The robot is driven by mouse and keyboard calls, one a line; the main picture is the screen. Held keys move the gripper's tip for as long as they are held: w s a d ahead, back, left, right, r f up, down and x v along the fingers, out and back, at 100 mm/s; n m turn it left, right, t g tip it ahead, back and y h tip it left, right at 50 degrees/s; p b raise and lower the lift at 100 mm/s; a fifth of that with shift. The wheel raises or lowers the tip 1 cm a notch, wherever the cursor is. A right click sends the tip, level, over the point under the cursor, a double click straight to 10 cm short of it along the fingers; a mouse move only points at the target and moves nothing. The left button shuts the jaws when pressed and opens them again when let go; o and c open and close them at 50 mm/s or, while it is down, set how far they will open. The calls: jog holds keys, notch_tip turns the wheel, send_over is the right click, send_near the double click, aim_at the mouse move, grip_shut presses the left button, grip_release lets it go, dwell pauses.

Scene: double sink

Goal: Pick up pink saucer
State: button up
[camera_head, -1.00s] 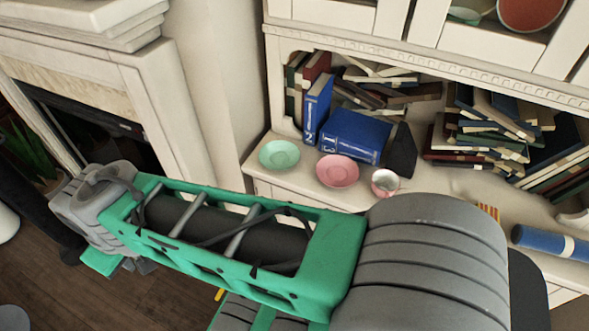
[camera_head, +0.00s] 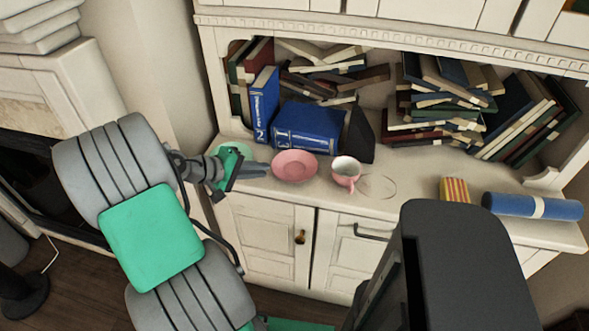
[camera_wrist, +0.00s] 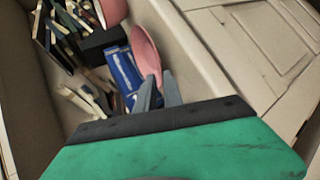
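The pink saucer (camera_head: 295,166) lies on the white cabinet's ledge in front of the blue books. My gripper (camera_head: 266,170) is just left of it, fingers pointing right at its near left rim. In the wrist view the two fingers (camera_wrist: 160,82) stand apart, and the edge of the pink saucer (camera_wrist: 146,50) reaches between or just before their tips. I cannot tell whether they touch it. The gripper looks open and empty.
A green saucer (camera_head: 236,149) is partly hidden behind my gripper. A pink cup (camera_head: 346,172) stands close right of the pink saucer. A striped box (camera_head: 454,190) and a blue roll (camera_head: 532,206) lie further right.

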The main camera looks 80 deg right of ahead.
aim_at(273, 170)
jog(key=x, duration=0.4)
jog(key=shift+a, duration=0.1)
jog(key=shift+r, duration=0.1)
jog(key=shift+c, duration=0.4)
grip_shut()
jog(key=shift+a, duration=0.1)
dwell(0.8)
